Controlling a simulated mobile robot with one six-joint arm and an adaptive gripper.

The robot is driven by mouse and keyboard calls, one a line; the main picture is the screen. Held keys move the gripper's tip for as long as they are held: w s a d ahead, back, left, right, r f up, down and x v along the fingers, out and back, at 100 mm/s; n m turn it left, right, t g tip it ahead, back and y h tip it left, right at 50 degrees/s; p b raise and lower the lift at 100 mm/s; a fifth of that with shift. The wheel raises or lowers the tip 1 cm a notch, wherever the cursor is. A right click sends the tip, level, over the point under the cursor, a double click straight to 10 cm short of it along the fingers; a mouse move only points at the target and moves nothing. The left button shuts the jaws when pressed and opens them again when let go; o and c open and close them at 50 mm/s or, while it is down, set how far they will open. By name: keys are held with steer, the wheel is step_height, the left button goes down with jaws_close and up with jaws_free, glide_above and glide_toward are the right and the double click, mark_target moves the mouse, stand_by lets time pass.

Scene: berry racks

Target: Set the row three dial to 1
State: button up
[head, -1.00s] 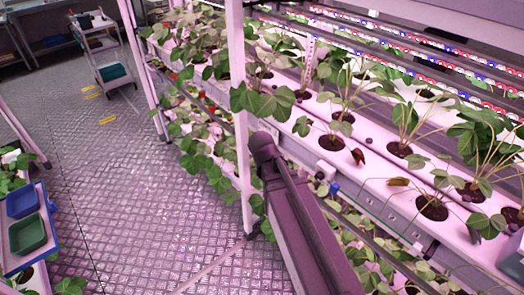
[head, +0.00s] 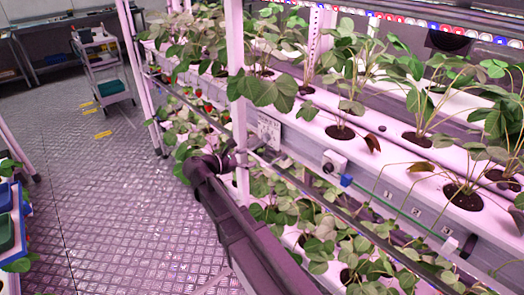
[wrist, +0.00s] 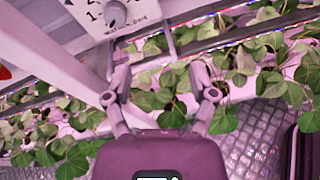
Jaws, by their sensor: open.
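A white dial plate with a round grey knob (wrist: 116,13) is at the top left of the wrist view, cut off by the frame edge. Printed marks including a 1 and a 2 lie left of the knob; where its pointer stands is unclear. A pale plate (head: 269,131) on the rack side shows in the head view, too small to read. My gripper (wrist: 158,68) is open and empty, its fingers apart below the knob and not visibly touching it.
A white box with a round front (head: 334,163) and a blue fitting (head: 347,181) sit on the rack side. Strawberry plants (head: 270,88) and a rack post (head: 236,80) stand close to my arm. The floor (head: 110,200) at left is clear; a cart (head: 103,70) stands far back.

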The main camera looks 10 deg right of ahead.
mark_target(263, 138)
steer(key=a+n+t+b, duration=0.1)
steer(key=w+a+n+h+b, duration=0.1)
steer(key=a, duration=0.1)
steer(key=w+a+n+t, duration=0.1)
steer(key=a, duration=0.1)
steer(key=shift+a+r+n+t+h+b, duration=0.15)
steer(key=shift+r+n+t+h+b, duration=0.15)
steer(key=shift+n+h+b, duration=0.1)
steer(key=shift+f, duration=0.1)
steer(key=shift+x, duration=6.9)
jaws_close()
